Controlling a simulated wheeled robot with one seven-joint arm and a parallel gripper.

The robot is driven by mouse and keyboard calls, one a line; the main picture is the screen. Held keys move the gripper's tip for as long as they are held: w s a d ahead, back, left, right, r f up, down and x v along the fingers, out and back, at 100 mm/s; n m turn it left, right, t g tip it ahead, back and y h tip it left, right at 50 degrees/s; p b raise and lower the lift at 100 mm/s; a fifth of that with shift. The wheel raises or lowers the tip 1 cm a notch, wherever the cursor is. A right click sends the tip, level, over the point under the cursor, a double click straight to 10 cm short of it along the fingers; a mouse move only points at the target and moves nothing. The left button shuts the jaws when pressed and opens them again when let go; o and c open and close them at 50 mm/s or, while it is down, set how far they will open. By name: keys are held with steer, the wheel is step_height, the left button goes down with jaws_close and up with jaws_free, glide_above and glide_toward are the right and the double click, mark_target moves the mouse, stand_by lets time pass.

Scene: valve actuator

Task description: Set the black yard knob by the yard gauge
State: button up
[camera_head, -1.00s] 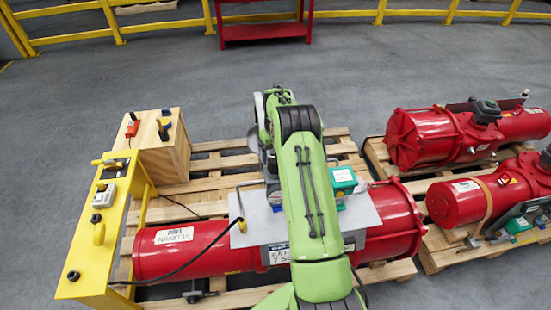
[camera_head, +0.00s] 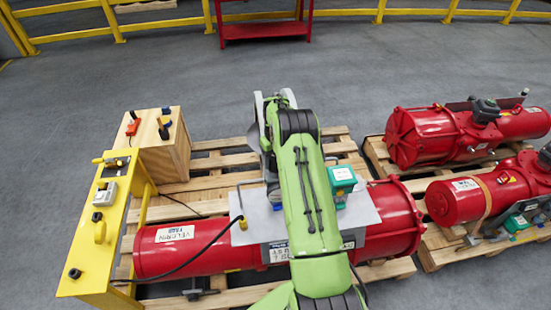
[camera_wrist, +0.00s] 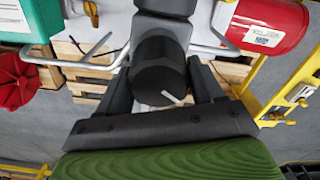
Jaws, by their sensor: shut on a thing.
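The black knob (camera_wrist: 158,72) is a thick dark cylinder with a short white pointer mark on its face, in the middle of the wrist view. My gripper (camera_wrist: 160,82) is shut on it, with one dark finger on each side. The knob sits at a dark grey housing, where two bent metal rods spread out left and right. In the head view my green arm hides the knob and my gripper over the red actuator (camera_head: 190,248). I cannot make out the yard gauge or its reading.
A teal box (camera_head: 342,178) stands on the grey plate (camera_head: 365,206) just right of my arm. A yellow stand (camera_head: 84,275) with a cable and a wooden crate (camera_head: 165,160) are to the left. More red actuators (camera_head: 425,140) lie on pallets at right.

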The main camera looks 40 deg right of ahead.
steer(key=shift+m, duration=0.3)
steer(key=m+b, duration=0.2)
steer(key=shift+f+m+b, duration=0.1)
steer(key=shift+m+b, duration=0.25)
steer(key=shift+m, duration=0.05)
steer(key=m+b, duration=0.2)
steer(key=m, duration=0.2)
steer(key=shift+d, duration=0.15)
steer(key=m+b, duration=0.1)
steer(key=m, duration=0.3)
steer(key=shift+s+m, duration=0.1)
steer(key=shift+m, duration=0.3)
steer(key=shift+s+m+b, duration=0.1)
steer(key=shift+m+b, duration=0.55)
steer(key=shift+m, duration=1.05)
steer(key=shift+r, duration=0.2)
steer(key=o, duration=1)
steer(key=shift+c, duration=0.2)
